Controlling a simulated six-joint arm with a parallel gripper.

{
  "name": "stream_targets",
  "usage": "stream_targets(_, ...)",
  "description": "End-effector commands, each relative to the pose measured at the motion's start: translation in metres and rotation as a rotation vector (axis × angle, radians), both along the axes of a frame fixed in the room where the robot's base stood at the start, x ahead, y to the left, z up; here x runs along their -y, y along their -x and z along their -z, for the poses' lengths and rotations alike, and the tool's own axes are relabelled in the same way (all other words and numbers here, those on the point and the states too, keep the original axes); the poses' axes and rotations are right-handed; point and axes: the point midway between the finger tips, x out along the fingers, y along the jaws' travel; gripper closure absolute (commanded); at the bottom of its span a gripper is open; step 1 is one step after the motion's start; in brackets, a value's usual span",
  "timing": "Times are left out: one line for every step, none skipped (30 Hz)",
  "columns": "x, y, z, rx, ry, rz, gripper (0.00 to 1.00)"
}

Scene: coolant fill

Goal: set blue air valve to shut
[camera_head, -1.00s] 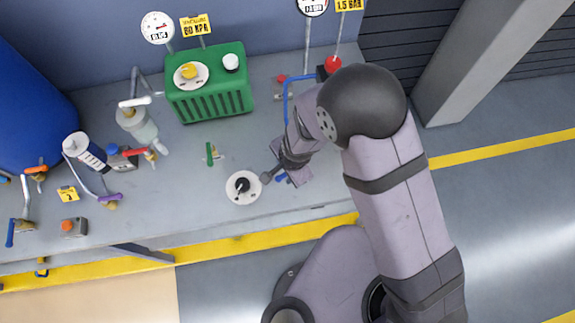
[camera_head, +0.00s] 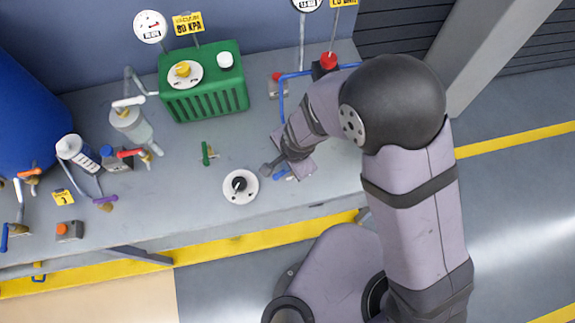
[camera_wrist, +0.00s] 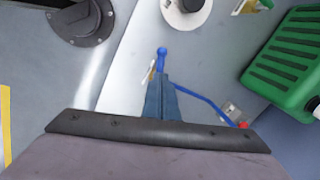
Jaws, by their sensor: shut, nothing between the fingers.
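The blue valve handle (camera_head: 284,173) shows in part beside my gripper on the bench, right of the round black-knobbed dial. In the wrist view the blue handle (camera_wrist: 161,57) points straight ahead, just beyond the fingertips. A small part of the brass and white fitting shows beside it; the rest of the valve is hidden behind my fingers. My gripper (camera_head: 267,169) is shut and empty, low over the bench by the handle. In the wrist view my shut fingers (camera_wrist: 161,88) overlap the handle's near end; I cannot tell whether they touch it.
The white dial (camera_head: 240,187) with a black knob is just left of my gripper. A small green-handled valve (camera_head: 206,154) and a green box (camera_head: 203,98) stand further back. A blue hose (camera_head: 283,98) runs behind my gripper. Several valves and a bottle crowd the left side.

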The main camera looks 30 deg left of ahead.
Motion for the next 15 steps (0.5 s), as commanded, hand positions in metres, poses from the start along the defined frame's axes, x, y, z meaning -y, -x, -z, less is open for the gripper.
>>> stream_targets(0.005, -0.010, 0.006, 0.002, -0.003, 0.028, 1.00)
stream_targets(0.007, -0.017, 0.006, 0.004, -0.007, 0.045, 1.00)
stream_targets(0.010, -0.028, 0.007, 0.010, -0.015, 0.073, 1.00)
stream_targets(0.013, -0.037, 0.007, 0.015, -0.023, 0.096, 1.00)
stream_targets(0.017, -0.047, 0.006, 0.020, -0.031, 0.119, 1.00)
stream_targets(0.021, -0.061, 0.004, 0.031, -0.045, 0.155, 1.00)
stream_targets(0.026, -0.072, 0.002, 0.039, -0.056, 0.182, 1.00)
stream_targets(0.031, -0.083, 0.000, 0.048, -0.066, 0.210, 1.00)
stream_targets(0.040, -0.097, -0.002, 0.059, -0.077, 0.248, 1.00)
stream_targets(0.048, -0.106, -0.004, 0.066, -0.085, 0.277, 1.00)
stream_targets(0.057, -0.115, -0.005, 0.075, -0.089, 0.303, 1.00)
stream_targets(0.071, -0.127, -0.007, 0.091, -0.090, 0.320, 1.00)
stream_targets(0.083, -0.135, -0.008, 0.107, -0.086, 0.320, 1.00)
stream_targets(0.095, -0.142, -0.009, 0.126, -0.076, 0.310, 1.00)
stream_targets(0.108, -0.149, -0.011, 0.153, -0.064, 0.287, 1.00)
